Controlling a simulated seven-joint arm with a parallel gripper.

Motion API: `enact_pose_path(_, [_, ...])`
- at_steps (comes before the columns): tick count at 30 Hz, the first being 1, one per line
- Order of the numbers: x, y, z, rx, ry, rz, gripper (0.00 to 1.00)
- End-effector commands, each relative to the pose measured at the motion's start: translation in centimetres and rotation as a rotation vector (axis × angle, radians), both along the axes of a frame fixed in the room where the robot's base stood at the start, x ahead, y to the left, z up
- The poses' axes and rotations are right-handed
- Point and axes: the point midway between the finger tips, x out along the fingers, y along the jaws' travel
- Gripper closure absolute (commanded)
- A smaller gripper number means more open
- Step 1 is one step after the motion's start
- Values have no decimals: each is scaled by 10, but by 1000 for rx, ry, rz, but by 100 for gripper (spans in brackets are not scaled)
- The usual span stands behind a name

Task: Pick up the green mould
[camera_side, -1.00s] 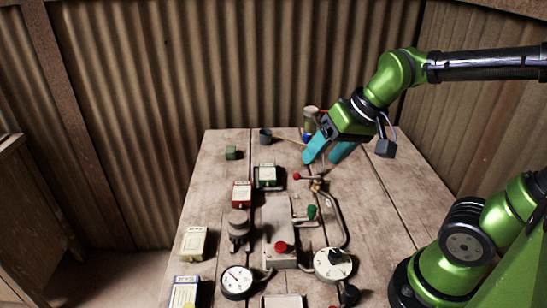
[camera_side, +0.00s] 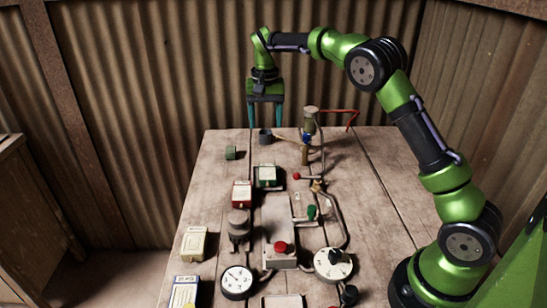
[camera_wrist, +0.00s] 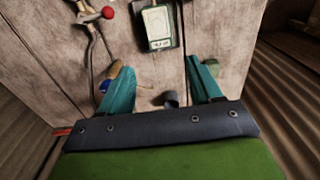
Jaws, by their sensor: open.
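Two green things could be the mould. A small green block (camera_side: 231,153) lies at the back left of the table; it also shows in the wrist view (camera_wrist: 212,67), beside the right finger. A larger green-framed block with a pale labelled face (camera_side: 267,176) sits nearer the middle, on a dark base; it shows at the top of the wrist view (camera_wrist: 158,26). My gripper (camera_side: 265,124) points down at the table's back edge, its teal fingers apart with nothing between the tips. In the wrist view the gripper (camera_wrist: 158,66) is also open, touching neither green thing.
A dark cup (camera_side: 265,136) stands near the fingers. A pale cylinder (camera_side: 311,119) with a red bar stands to their right. A red labelled block (camera_side: 241,194) is close to the larger green one. The press (camera_side: 279,225), pipes and gauges fill the middle. The left back corner has free room.

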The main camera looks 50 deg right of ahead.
Motion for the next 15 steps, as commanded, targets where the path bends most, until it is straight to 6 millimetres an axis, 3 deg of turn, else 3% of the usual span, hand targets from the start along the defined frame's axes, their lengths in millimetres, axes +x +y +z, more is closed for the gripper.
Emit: enact_pose_path(15, [-4, 2, -100, 9, 16, -5, 36])
